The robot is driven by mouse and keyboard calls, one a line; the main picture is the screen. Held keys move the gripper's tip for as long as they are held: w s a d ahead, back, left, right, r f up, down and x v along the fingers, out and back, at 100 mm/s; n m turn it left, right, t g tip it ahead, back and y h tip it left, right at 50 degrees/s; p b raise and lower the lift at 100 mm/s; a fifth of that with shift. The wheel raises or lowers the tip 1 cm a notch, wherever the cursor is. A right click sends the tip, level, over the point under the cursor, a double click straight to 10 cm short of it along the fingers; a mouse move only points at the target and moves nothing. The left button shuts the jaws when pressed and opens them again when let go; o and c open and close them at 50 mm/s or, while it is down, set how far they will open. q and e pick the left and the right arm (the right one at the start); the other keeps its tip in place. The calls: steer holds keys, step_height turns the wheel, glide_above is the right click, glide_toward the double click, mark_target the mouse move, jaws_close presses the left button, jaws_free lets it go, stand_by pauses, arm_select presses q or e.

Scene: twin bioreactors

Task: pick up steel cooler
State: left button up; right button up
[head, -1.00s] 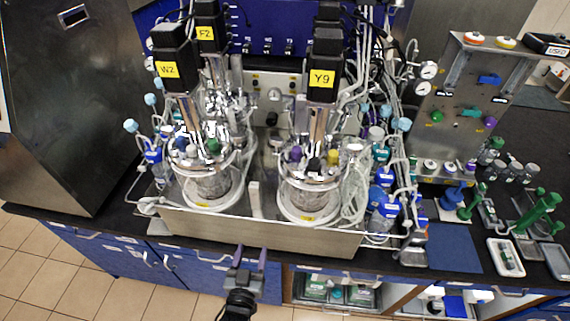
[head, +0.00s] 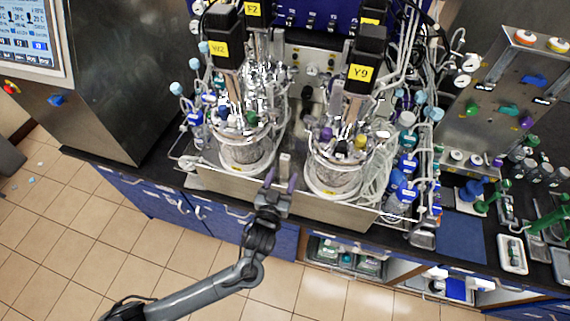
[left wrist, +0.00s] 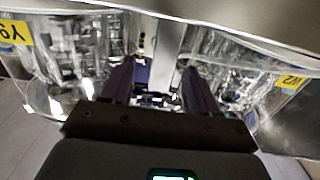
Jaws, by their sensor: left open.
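My left gripper (head: 280,181) is open at the front edge of the steel tray, between the two glass vessels. A pale grey upright bar (head: 285,162) stands just beyond its fingertips; I cannot tell for sure whether it is the steel cooler. In the left wrist view, the two purple fingers (left wrist: 158,72) are spread, with the bar (left wrist: 168,45) in line with the gap between them. I cannot tell whether the fingers reach around it. My right gripper is not in view.
The left vessel (head: 245,152) and the right vessel (head: 333,175) flank the gripper closely, with tubing around them. The steel tray's front wall (head: 235,188) runs along the bench edge. Bottles with blue caps (head: 402,190) crowd the right side.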

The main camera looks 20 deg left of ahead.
mark_target(284, 167)
arm_select(q)
steer(key=w, duration=0.2)
steer(key=w+p, duration=0.1)
steer(key=w, duration=0.1)
steer(key=shift+a+r, duration=0.25)
steer(key=shift+a, duration=0.15)
steer(key=shift+w+f, duration=0.1)
steer(key=shift+w, duration=0.35)
steer(key=shift+c, duration=0.2)
jaws_close()
